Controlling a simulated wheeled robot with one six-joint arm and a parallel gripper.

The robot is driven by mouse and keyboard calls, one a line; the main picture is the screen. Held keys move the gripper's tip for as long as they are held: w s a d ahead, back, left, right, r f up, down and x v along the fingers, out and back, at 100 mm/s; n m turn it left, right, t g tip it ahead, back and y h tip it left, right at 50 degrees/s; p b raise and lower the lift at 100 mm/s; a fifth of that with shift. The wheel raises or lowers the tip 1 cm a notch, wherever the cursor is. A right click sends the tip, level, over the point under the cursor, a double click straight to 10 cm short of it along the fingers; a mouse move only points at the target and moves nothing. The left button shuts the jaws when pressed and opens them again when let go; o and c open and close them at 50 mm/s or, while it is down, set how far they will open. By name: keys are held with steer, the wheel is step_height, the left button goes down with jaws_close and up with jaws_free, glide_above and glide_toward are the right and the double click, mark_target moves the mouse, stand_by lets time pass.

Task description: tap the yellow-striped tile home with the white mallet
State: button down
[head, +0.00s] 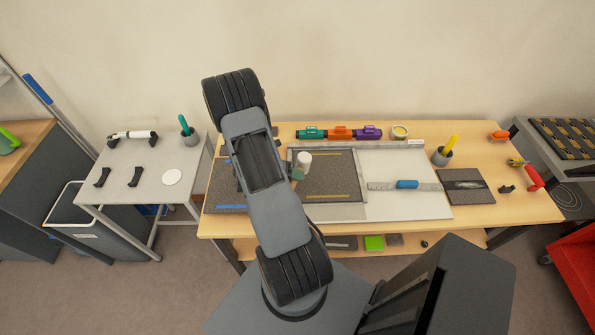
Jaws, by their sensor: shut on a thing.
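The yellow-striped tile (335,178) is a dark speckled square with a yellow line near its top and bottom edges. The white head of the mallet (304,159) shows over the tile's upper left part. My gripper (296,174) is mostly hidden behind my arm, just below the white head, and is shut on the mallet. The mallet's handle is hidden. I cannot tell whether the head touches the tile. My arm covers the tile's left edge, so its seam there is hidden.
A blue-striped dark tile (226,192) lies left of my arm. A metal straightedge (385,145) runs along the back.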

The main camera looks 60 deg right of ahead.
steer(key=shift+s+a+r+p, duration=0.1)
steer(key=shift+s+a+r, duration=0.45)
steer(key=shift+a, duration=0.85)
steer(key=shift+s+a+r+p, duration=0.1)
steer(key=shift+s+a+r, duration=0.2)
steer(key=shift+a+r, duration=0.75)
steer(key=shift+s+a+r+p, duration=0.1)
steer(key=shift+s+a+r, duration=0.25)
steer(key=shift+a, duration=1.4)
steer(key=shift+f, duration=0.1)
